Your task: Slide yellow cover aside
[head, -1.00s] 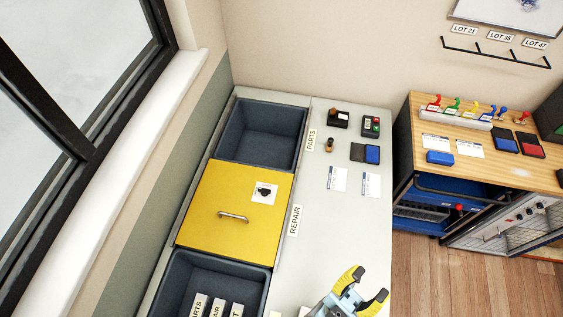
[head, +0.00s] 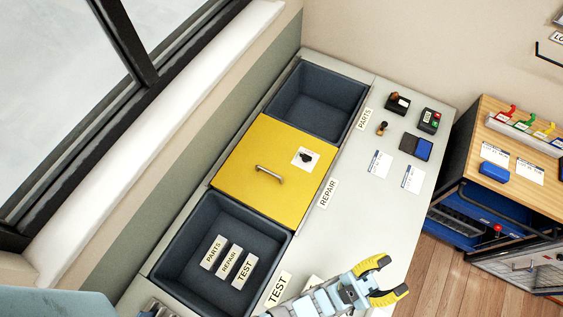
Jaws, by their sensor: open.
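The yellow cover (head: 262,195) is a flat square panel with a metal bar handle (head: 270,174) and a small white picture label (head: 305,158). It lies over the middle bay, beside the REPAIR sign (head: 327,194), and hides what is under it. My gripper (head: 391,278) has yellow-tipped fingers spread apart and is empty. It is at the lower right, over the front part of the counter, well apart from the cover and its handle.
An open dark bin (head: 318,100) lies beyond the cover, near the PARTS sign. A nearer open bin (head: 187,242) holds PARTS, REPAIR and TEST plates. Stamps, a blue ink pad (head: 423,149) and papers sit on the counter (head: 367,220). A window ledge runs along the left.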

